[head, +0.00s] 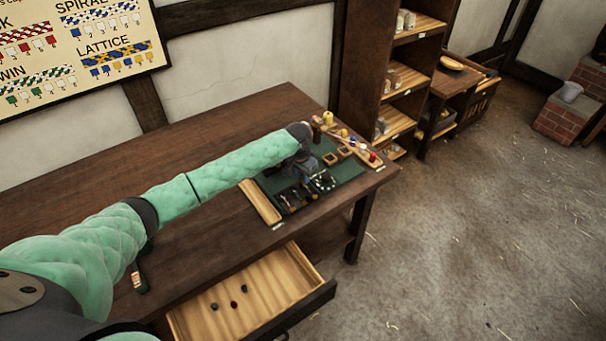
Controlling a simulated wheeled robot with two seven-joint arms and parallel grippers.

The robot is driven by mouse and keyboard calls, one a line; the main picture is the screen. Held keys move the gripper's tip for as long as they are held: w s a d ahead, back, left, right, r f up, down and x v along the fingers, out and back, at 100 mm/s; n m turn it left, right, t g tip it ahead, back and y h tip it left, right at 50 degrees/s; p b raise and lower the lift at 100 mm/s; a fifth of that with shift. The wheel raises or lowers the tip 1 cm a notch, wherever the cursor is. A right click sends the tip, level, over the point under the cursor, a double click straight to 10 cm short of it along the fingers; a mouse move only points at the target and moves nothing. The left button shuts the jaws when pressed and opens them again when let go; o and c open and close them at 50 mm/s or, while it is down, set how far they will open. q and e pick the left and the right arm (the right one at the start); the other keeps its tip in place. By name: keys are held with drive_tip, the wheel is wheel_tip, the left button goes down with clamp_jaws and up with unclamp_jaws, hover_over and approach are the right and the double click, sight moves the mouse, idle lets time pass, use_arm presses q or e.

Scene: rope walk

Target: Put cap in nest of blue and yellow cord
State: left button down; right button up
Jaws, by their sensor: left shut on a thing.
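My left arm reaches over the workbench, and its dark gripper (298,172) is low over the green mat (352,170). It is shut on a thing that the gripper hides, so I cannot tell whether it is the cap. A dark tray (284,207) with several nests of cord lies under and in front of the gripper. One nest with pale and dark cord (323,182) shows at its right side. I cannot make out which nest holds blue and yellow cord, as the arm covers part of the tray. My right gripper is not in view.
Small wooden boxes (330,159) and a yellow spool (328,118) stand behind. An open drawer (200,320) with a few dark pieces juts out in front.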

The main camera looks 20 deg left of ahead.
use_arm(q)
drive_tip(key=shift+f, duration=0.6)
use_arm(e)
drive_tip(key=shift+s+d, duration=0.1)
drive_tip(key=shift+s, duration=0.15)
use_arm(q)
drive_tip(key=c, duration=1.4)
unclamp_jaws()
drive_tip(key=shift+o, duration=0.2)
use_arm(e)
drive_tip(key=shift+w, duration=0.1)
